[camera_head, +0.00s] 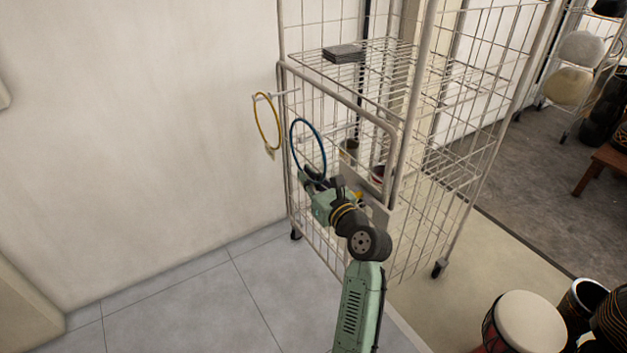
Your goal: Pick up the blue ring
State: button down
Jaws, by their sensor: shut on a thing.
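The blue ring (293,139) is a thin dark-blue hoop standing roughly upright in front of the wire cage trolley. My gripper (310,178) is at the bottom of the ring and is shut on it. The fingertips are small and dark in this view, and the lower edge of the ring is partly hidden by them. A yellow ring (258,121) hangs to the left of the blue ring, from a white hook at the trolley's left side.
The wire cage trolley (404,145) stands close behind my gripper, with a dark flat stack (343,53) on its shelf. A bare wall (140,130) is at left. Grey floor tiles (200,310) are clear. Drums (530,325) stand at lower right.

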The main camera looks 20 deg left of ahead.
jog(key=s+a+r, duration=0.1)
jog(key=s+a, duration=0.5)
jog(key=s, duration=0.6)
jog(key=shift+s+r, duration=0.2)
jog(key=shift+s, duration=0.15)
dwell(0.4)
